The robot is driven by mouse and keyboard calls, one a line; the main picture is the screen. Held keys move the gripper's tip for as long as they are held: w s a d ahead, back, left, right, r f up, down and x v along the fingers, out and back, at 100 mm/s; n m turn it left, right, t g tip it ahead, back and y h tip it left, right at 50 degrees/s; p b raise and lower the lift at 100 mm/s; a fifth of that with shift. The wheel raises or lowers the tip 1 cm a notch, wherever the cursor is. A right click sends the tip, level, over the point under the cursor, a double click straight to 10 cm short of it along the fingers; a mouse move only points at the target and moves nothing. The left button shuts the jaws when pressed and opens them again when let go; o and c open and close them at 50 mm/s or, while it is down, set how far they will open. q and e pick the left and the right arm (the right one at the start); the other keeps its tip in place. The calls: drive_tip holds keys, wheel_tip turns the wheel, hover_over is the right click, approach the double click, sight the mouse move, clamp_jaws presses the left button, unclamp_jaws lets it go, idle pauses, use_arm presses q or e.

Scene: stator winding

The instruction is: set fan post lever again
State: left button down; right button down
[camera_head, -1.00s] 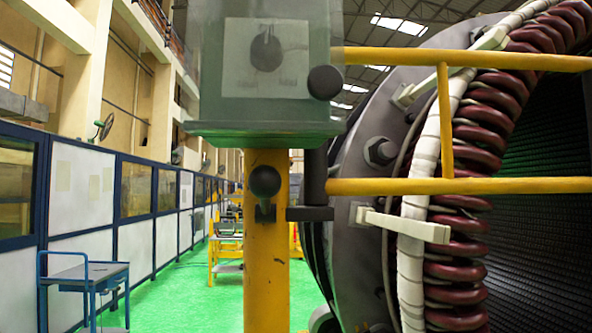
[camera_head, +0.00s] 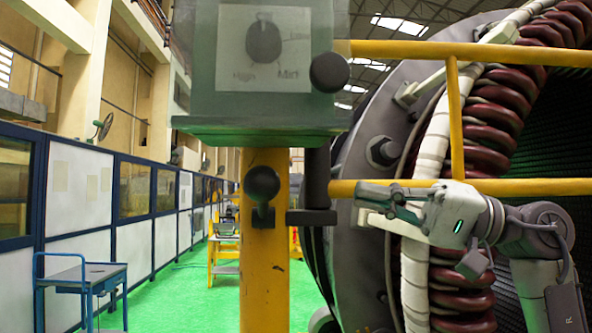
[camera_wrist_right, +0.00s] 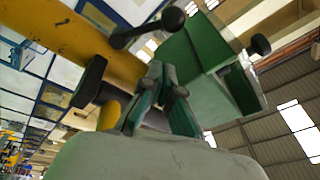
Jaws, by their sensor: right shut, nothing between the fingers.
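A yellow post (camera_head: 265,280) carries a grey-green control box (camera_head: 205,75) with a dark dial (camera_head: 263,43) on its front. A lever with a black ball knob (camera_head: 263,184) sticks out from the post below the box; the lever also shows in the wrist view (camera_wrist_right: 135,37). A second black ball knob (camera_head: 329,72) is at the box's right side, also in the wrist view (camera_wrist_right: 261,44). My right gripper (camera_head: 364,191) is shut and empty, to the right of the post and apart from the lever knob. Its fingers (camera_wrist_right: 162,78) show near the box's underside in the wrist view. My left gripper is not in view.
Yellow rails (camera_head: 520,187) run right from the post. Behind them stands the large stator ring (camera_head: 375,125) with red coils (camera_head: 495,115). A dark bracket (camera_head: 311,217) juts from the post's right side. A blue cart (camera_head: 85,275) stands on green floor at the left.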

sight(263, 201)
drive_tip(key=shift+s+r+n+h, duration=0.25)
drive_tip(key=shift+s+r+n, duration=0.15)
drive_tip(key=shift+s+n, duration=0.2)
drive_tip(key=shift+s+r+n+h, duration=0.25)
drive_tip(key=shift+s+r+n, duration=0.1)
drive_tip(key=shift+s+n, duration=0.2)
drive_tip(key=p+x, duration=0.5)
drive_tip(key=x, duration=0.5)
drive_tip(key=shift+w, duration=0.1)
